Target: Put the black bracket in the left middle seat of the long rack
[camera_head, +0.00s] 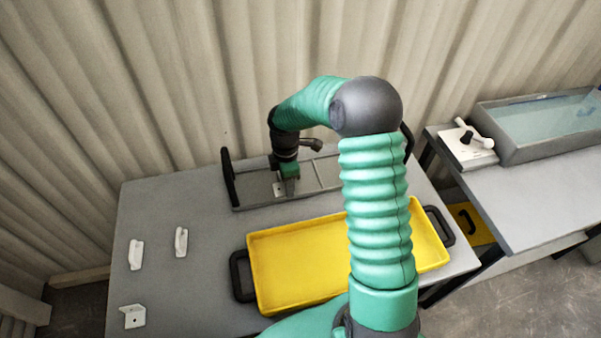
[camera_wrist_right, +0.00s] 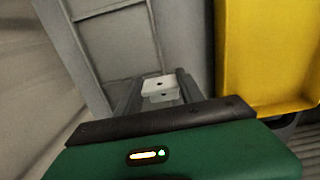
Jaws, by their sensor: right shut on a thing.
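The long rack (camera_head: 322,188) is a grey tray-like frame with crossbars and black end handles, at the back of the grey table. My right gripper (camera_head: 290,185) points down into the left part of the rack, partly hidden by my own arm. In the right wrist view, my right gripper (camera_wrist_right: 158,88) is shut on a pale, nearly white bracket (camera_wrist_right: 160,84) with a dark hole. The bracket also shows in the head view (camera_head: 278,189), low in the rack; I cannot tell if it rests on the rack. No black bracket shows. My left gripper is out of view.
A yellow tray (camera_head: 285,232) with black handles stands in front of the rack, partly behind my arm. Two white handle-like parts (camera_head: 136,254) (camera_head: 181,242) and a white angle bracket (camera_head: 133,316) lie at the left.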

